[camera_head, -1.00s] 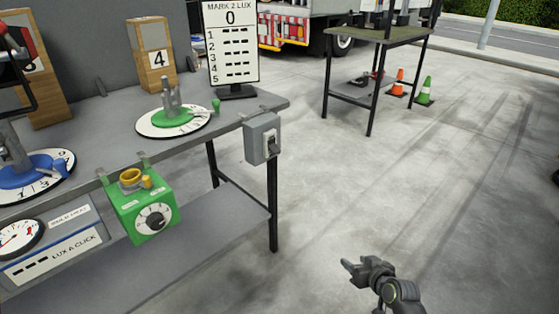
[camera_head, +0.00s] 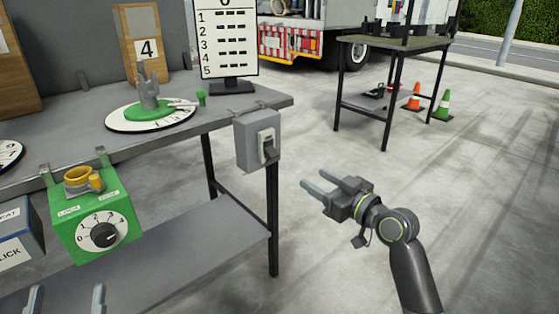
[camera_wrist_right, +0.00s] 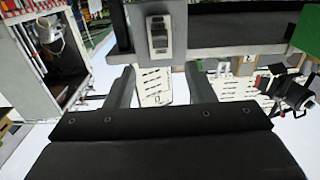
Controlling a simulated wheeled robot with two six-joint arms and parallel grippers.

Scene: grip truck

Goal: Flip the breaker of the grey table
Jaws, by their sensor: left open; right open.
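The grey breaker box (camera_head: 250,135) hangs at the right end of the grey table (camera_head: 225,118). Its dark lever (camera_head: 268,152) points down and out on the front face. My right gripper (camera_head: 312,183) is open and empty, right of the breaker and a little lower, apart from it. In the right wrist view the breaker switch (camera_wrist_right: 160,36) lies ahead, roughly centred between the open fingers (camera_wrist_right: 161,82). Only the fingertips of my left gripper (camera_head: 66,292) show at the bottom left, apart and with nothing visible between them.
A green dial box (camera_head: 70,238) with a yellow ring hangs on the table's front edge. A green-and-white dial (camera_head: 150,113) and a score sign (camera_head: 228,40) stand on top. Another table (camera_head: 425,42), cones (camera_head: 442,108) and a truck are behind. The floor at right is clear.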

